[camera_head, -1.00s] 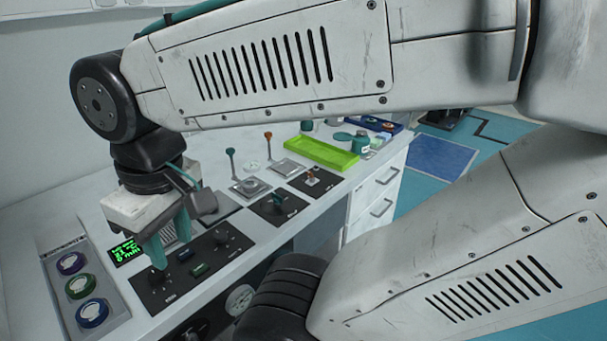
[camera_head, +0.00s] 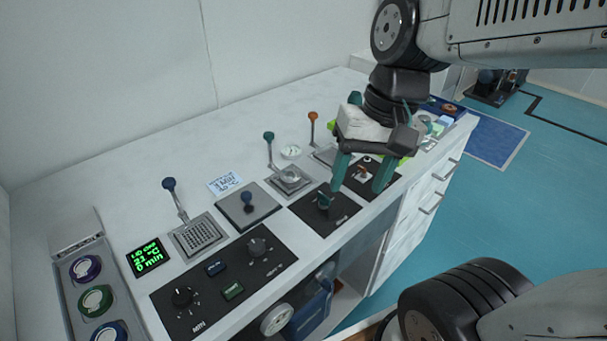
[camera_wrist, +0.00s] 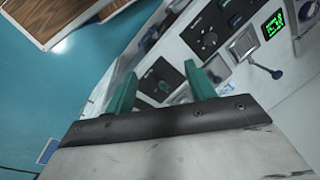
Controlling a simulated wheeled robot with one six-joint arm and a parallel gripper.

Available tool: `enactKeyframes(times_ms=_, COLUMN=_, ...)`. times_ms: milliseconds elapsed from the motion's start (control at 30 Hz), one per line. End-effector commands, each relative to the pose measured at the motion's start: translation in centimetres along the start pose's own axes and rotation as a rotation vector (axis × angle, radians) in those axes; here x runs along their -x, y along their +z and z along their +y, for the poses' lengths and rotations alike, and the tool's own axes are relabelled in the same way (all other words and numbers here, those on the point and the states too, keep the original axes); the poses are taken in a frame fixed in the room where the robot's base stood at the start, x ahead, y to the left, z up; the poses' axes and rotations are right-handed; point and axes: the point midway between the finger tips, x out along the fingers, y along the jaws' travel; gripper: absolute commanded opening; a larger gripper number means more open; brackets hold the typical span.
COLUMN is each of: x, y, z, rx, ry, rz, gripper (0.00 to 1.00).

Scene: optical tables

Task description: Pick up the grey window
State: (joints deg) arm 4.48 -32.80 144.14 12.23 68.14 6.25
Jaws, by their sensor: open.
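My gripper (camera_head: 359,188) is open and empty, its two teal fingers pointing down above the right part of the bench's front panels. The wrist view shows the same open fingers (camera_wrist: 160,70) with a gap between them and the bench beyond. I cannot pick out a grey window with certainty. Part of the bench's right end is hidden behind my gripper.
Levers with blue (camera_head: 168,184), teal (camera_head: 268,136) and orange (camera_head: 312,116) knobs stand up from the bench. A tray (camera_head: 63,243) with coloured rings is at the left. A blue tray (camera_head: 462,110) lies at the right end. The back of the bench top is clear.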

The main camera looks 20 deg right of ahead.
Motion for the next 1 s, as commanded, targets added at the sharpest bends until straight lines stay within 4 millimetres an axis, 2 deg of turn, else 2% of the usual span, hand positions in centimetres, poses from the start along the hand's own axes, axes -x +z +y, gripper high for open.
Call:
enactKeyframes(times_ms=133, x=-2.5, y=-4.5, z=-2.0, rx=-0.334, ry=-0.175, rz=-0.122, gripper=0.55)
enactKeyframes(times_ms=300, x=-5.4, y=-10.9, z=-2.7, rx=-0.758, ry=-0.364, rz=-0.247, gripper=0.55)
enactKeyframes(times_ms=500, x=-9.7, y=-18.4, z=-0.9, rx=-1.246, ry=-0.546, rz=-0.377, gripper=0.55)
enactKeyframes(times_ms=600, x=-11.6, y=-21.1, z=0.5, rx=-1.435, ry=-0.609, rz=-0.423, gripper=0.55)
enactKeyframes(times_ms=800, x=-13.8, y=-23.8, z=2.4, rx=-1.638, ry=-0.675, rz=-0.47, gripper=0.55)
enactKeyframes(times_ms=1000, x=-15.4, y=-24.4, z=1.4, rx=-1.664, ry=-0.682, rz=-0.479, gripper=0.55)
